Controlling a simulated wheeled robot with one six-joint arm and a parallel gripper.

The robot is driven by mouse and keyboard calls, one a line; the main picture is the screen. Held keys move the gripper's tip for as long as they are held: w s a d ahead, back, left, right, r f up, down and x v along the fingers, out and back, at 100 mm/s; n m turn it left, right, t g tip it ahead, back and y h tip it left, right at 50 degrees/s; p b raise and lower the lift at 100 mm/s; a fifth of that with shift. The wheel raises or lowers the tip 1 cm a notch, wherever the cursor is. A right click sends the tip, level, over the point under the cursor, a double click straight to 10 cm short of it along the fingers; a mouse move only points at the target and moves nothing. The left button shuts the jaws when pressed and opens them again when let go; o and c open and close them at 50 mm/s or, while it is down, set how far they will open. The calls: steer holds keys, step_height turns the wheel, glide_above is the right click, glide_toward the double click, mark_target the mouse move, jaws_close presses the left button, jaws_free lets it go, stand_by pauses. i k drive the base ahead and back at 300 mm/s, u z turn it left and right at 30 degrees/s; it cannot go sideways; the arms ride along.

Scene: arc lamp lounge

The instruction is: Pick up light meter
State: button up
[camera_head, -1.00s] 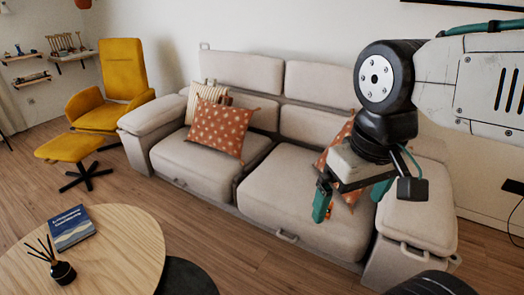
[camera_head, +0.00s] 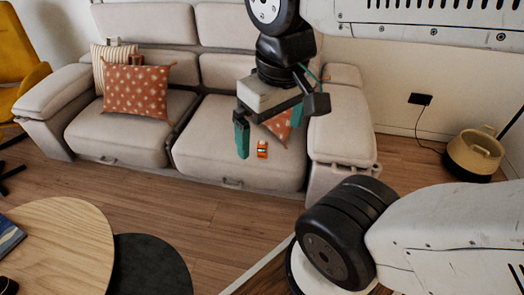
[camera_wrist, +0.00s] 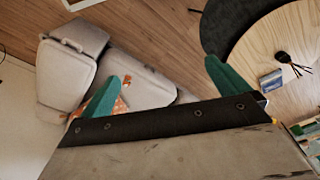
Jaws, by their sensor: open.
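A small orange object with pale markings (camera_head: 262,149) shows on the right seat of the beige sofa in the head view. It is too small to tell whether it is the light meter, and I see nothing else that is clearly one. My gripper (camera_head: 270,138) is open and empty, with green fingers. It hangs in front of the sofa, and the orange object appears between its fingers in the picture. In the wrist view my gripper (camera_wrist: 166,82) also shows open, with nothing between the fingers.
The sofa (camera_head: 95,132) bears patterned orange cushions (camera_head: 135,92). A round wooden table (camera_head: 60,245) and a dark lower one (camera_head: 150,268) stand at lower left. A basket (camera_head: 473,155) stands at right. Wooden floor (camera_head: 200,205) is open before the sofa.

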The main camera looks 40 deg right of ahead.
mark_target(262, 145)
steer(key=z, duration=0.45)
steer(key=k, duration=0.5)
steer(key=z, duration=1.5)
steer(key=i, duration=0.8)
steer(key=u, duration=0.6)
steer(key=i, duration=0.65)
steer(key=u, duration=0.75)
